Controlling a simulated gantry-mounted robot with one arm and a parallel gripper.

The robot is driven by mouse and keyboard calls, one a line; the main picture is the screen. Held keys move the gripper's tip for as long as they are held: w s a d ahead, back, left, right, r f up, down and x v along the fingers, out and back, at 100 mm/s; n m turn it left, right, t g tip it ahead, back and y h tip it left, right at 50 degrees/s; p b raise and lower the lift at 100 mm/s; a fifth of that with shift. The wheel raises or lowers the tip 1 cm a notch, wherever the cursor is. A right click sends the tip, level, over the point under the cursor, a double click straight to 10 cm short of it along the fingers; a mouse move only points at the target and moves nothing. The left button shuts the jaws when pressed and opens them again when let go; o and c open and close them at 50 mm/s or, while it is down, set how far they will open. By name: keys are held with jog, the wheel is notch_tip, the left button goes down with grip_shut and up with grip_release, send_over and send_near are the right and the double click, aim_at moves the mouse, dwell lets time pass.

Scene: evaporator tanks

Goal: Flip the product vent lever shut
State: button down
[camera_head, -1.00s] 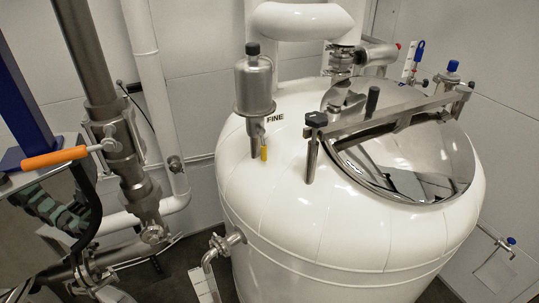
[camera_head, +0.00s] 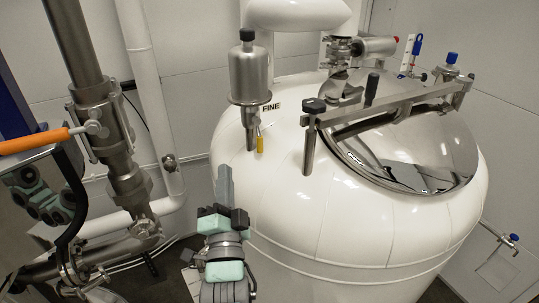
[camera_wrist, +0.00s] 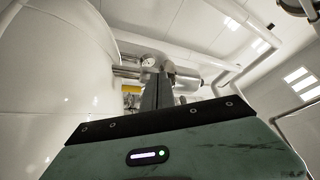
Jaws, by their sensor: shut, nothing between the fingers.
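A small yellow-handled lever (camera_head: 260,143) hangs down at the valve under an upright steel canister (camera_head: 249,75) on the white tank. A label beside the canister reads "FINE". I take this as the product vent lever, though no label names it. My gripper (camera_head: 224,172) is in front of the tank, below and left of the lever and apart from it. Its fingers are shut together, empty, and point up. In the wrist view my gripper (camera_wrist: 157,88) also shows shut fingers, with a small yellow patch (camera_wrist: 131,88) behind them, too small to tell.
The white tank (camera_head: 340,230) fills the right, with a polished lid (camera_head: 400,155) under a steel clamp bar (camera_head: 385,108). A steel pipe (camera_head: 80,45) and an orange handle (camera_head: 35,140) stand at the left.

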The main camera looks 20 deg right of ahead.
aim_at(259, 136)
jog(key=s+d+f+m+g+h+b, duration=0.1)
jog(key=s+d+m+g, duration=0.1)
jog(key=d+m+g, duration=0.3)
jog(key=shift+d+m, duration=1.6)
jog(key=shift+d, duration=0.05)
jog(key=p+x, duration=0.2)
jog(key=x, duration=0.6)
jog(key=shift+d+r+p, duration=0.1)
jog(key=shift+d+p, duration=0.1)
jog(key=shift+p, duration=0.2)
jog(key=shift+x, duration=0.85)
jog(key=shift+a+f, duration=0.1)
jog(key=shift+f, duration=0.15)
